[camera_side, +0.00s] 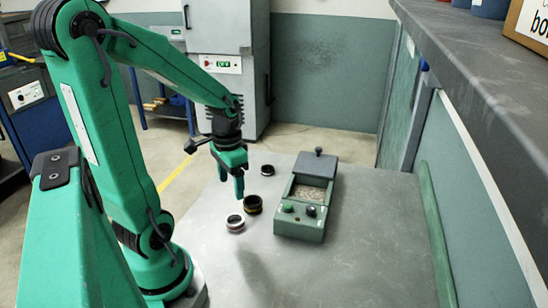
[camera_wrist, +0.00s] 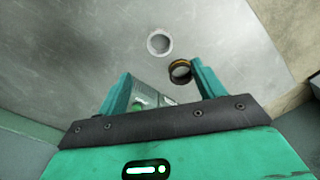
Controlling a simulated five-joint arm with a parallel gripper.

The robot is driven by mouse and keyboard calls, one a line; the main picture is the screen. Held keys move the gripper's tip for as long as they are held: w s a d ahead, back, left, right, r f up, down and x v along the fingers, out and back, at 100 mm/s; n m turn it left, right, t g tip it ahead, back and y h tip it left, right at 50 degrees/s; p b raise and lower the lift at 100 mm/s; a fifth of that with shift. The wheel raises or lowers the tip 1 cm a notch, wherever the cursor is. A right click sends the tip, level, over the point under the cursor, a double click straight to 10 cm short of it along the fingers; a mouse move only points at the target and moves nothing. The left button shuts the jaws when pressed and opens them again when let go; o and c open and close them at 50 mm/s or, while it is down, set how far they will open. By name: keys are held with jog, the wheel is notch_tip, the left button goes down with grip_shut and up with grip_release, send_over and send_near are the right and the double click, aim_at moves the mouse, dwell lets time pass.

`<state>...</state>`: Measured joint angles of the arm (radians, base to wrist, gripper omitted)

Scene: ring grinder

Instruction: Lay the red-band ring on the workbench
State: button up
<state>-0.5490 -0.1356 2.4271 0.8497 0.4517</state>
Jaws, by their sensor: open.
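My gripper (camera_side: 230,182) is open and empty above the workbench (camera_side: 330,265), pointing down; it also shows in the wrist view (camera_wrist: 161,70). A silvery ring (camera_side: 236,228) lies on the bench nearest the side camera; its band looks faintly reddish, but the colour is hard to tell. A dark ring with a gold-orange band (camera_side: 253,210) lies just behind it. In the wrist view this gold-banded ring (camera_wrist: 181,80) appears beside the right finger, and a silvery ring (camera_wrist: 149,42) lies beyond the fingertips.
The green grinder (camera_side: 298,225) stands right of the rings, with an open tray of grit and knobs in front. A dark raised shelf (camera_side: 480,90) runs along the right. The front of the bench is clear.

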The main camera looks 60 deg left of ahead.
jog(key=shift+r, duration=0.15)
dwell(0.5)
jog(key=d+r+m+t, duration=0.1)
jog(key=d+r+t, duration=0.4)
jog(key=d+r, duration=0.7)
jog(key=shift+w+d+t, duration=0.2)
jog(key=shift+d+t, duration=0.1)
jog(key=shift+d, duration=0.4)
dwell(0.5)
